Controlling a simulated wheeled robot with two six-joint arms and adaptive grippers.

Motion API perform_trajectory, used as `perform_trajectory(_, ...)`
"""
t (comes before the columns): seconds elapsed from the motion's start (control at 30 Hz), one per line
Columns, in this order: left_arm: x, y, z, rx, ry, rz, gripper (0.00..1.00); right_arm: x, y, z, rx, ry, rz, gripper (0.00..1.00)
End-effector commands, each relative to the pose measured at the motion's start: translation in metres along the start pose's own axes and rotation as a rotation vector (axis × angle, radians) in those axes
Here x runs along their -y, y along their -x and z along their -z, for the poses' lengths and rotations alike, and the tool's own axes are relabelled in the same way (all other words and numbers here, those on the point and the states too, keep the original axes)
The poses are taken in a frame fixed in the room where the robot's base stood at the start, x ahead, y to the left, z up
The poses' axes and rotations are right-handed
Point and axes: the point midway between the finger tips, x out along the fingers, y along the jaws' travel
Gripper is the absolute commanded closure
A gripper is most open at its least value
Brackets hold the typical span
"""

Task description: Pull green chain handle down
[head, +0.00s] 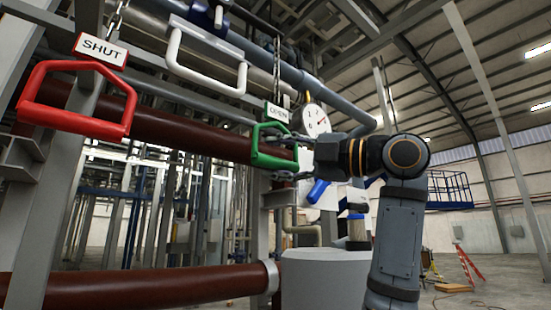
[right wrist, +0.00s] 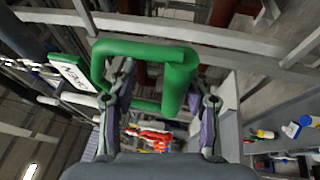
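The green chain handle (head: 257,157) is a loop hanging below a small "OPEN" tag (head: 277,112) in the middle of the head view. It also fills the upper middle of the right wrist view (right wrist: 145,50). My right gripper (head: 291,157) is at the handle's right side, with its fingers spread. In the right wrist view the fingers (right wrist: 168,88) are apart, with the thick green bar lying across the space between them. I cannot tell whether either finger touches it. My left gripper is not in view.
A red handle (head: 72,121) with a "SHUT" tag (head: 100,50) hangs at left. A white handle (head: 207,63) hangs between them, higher up. A round gauge (head: 316,121) is just above my right gripper. Brown pipes (head: 140,290) run behind. A pale cylindrical vessel (head: 322,280) stands below.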

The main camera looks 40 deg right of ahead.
Motion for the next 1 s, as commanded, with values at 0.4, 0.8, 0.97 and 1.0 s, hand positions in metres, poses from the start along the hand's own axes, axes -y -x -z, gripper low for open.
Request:
perform_trajectory(0.4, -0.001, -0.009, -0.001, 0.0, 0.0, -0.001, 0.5, 0.0, 0.037, 0.0, 0.002, 0.002, -0.004, 0.55)
perform_trajectory(0.8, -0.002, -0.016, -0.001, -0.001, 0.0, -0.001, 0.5, 0.001, 0.069, 0.0, 0.002, 0.001, -0.002, 0.55)
perform_trajectory(0.97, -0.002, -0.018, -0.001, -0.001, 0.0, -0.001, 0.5, 0.001, 0.082, 0.0, 0.002, 0.002, -0.003, 0.55)
perform_trajectory(1.0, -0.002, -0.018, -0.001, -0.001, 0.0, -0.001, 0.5, 0.001, 0.086, 0.0, 0.002, 0.002, -0.002, 0.55)
